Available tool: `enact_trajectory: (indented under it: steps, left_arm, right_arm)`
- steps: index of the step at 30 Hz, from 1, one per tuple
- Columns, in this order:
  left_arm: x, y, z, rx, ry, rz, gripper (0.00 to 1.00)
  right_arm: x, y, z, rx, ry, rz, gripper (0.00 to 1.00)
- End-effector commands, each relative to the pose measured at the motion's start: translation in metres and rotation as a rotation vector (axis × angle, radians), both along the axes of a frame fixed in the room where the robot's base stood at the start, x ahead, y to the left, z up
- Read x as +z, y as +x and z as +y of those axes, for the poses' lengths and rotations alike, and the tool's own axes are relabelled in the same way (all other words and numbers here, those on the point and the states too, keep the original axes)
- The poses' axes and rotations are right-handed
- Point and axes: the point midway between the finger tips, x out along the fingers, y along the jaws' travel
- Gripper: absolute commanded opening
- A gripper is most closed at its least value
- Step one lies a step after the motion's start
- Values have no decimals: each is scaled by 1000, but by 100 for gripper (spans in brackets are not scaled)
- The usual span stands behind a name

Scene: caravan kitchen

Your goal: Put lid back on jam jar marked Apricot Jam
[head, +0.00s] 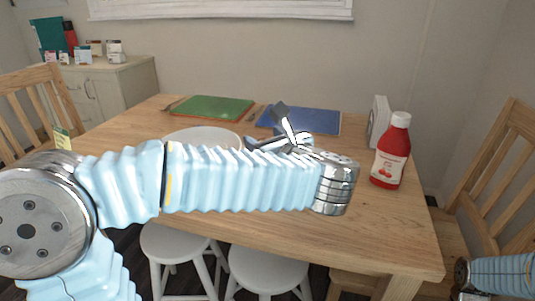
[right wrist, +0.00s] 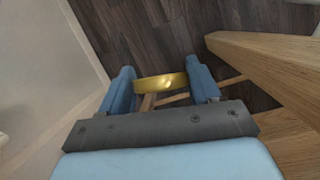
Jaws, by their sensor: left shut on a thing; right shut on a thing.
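A gold lid (right wrist: 165,82) is gripped between the blue fingers of my right gripper (right wrist: 160,84) in the right wrist view, above the dark floor and off the table. In the head view, part of my right arm (head: 500,276) shows at the lower right. My left arm stretches across the table, and my left gripper (head: 283,118) shows behind it near the blue mat. It is shut, but what it holds is mostly hidden and I cannot make it out. I see no jam jar or Apricot label clearly; my left arm covers the table's middle.
A red bottle (head: 391,152) and a pale box (head: 379,122) stand at the table's right. A white plate (head: 190,135), a green mat (head: 207,108) and a blue mat (head: 318,122) lie on the table (head: 405,225). Stools (head: 268,268) and chairs (head: 512,150) stand around it.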

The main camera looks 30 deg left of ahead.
Motion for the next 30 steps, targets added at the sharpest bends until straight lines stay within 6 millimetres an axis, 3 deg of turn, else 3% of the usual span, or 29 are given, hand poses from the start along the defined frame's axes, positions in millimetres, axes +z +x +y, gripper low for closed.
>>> enact_trajectory:
  steps: [3, 9, 24, 25, 30]
  left_arm:
    - [-12, 8, 2, 0, 2, 5, 0]
    - [-37, 7, 2, -1, 2, 2, 0]
    - [-43, 7, 2, 0, 0, 0, 0]
    - [-43, 7, 2, 0, 0, 1, 64]
    - [-42, 7, 2, 0, 0, 1, 86]
  right_arm:
    - [2, 0, 0, 0, 0, 0, 13]
    - [1, 0, 0, 0, 0, 0, 13]
    - [-6, 0, 0, 0, 0, 0, 13]
    - [-5, 0, 0, 0, 0, 0, 13]
    - [-4, 0, 0, 0, 0, 0, 13]
